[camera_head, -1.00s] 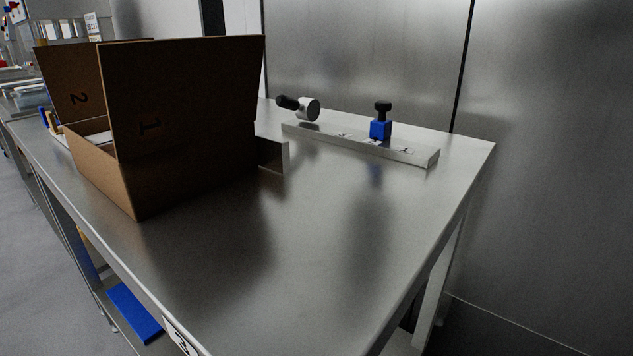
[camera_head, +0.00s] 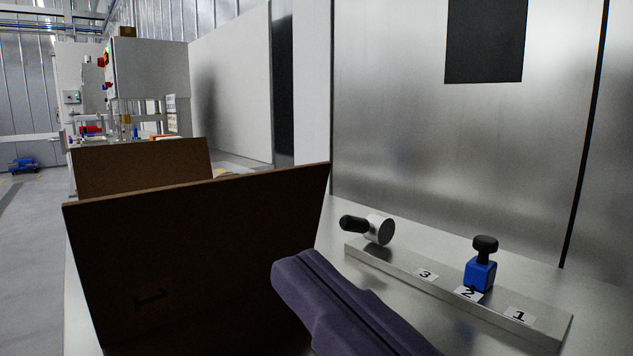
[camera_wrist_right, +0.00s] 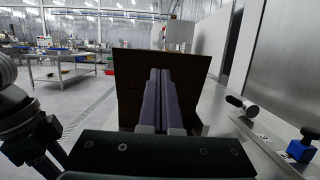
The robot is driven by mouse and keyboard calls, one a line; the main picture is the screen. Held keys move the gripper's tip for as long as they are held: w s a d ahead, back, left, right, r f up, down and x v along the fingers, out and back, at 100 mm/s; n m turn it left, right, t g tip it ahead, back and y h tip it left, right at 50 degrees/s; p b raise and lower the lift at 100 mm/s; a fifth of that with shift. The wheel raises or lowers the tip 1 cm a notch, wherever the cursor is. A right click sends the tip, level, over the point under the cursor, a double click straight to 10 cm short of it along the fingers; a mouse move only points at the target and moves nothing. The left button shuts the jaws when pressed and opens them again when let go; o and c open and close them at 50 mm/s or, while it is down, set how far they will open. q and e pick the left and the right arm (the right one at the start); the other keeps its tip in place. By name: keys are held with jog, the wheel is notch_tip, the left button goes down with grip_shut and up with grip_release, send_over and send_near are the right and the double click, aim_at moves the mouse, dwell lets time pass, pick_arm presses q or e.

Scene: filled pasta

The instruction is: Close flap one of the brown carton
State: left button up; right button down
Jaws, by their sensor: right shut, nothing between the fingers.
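The brown carton's flap one (camera_head: 200,250), marked with a 1, stands raised in the head view and fills the lower left. Flap two (camera_head: 145,168) stands up behind it. The carton's body and contents are mostly hidden by flap one. My right gripper (camera_head: 290,272), with purple fingers, is shut and empty in front of flap one, overlapping its right part. In the right wrist view, the shut fingers (camera_wrist_right: 160,80) point at the brown flap (camera_wrist_right: 130,85). I cannot tell whether they touch it. My left gripper is not in view.
A metal rail (camera_head: 450,290) with numbered labels lies on the table to the right. A blue stamp (camera_head: 481,270) with a black knob stands on it, and a black-handled white tool (camera_head: 378,229) sits at its far end. A metal wall (camera_head: 450,150) rises behind.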

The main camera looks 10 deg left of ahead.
aim_at(222, 188)
jog(key=p+x, duration=0.1)
jog(key=x, duration=0.7)
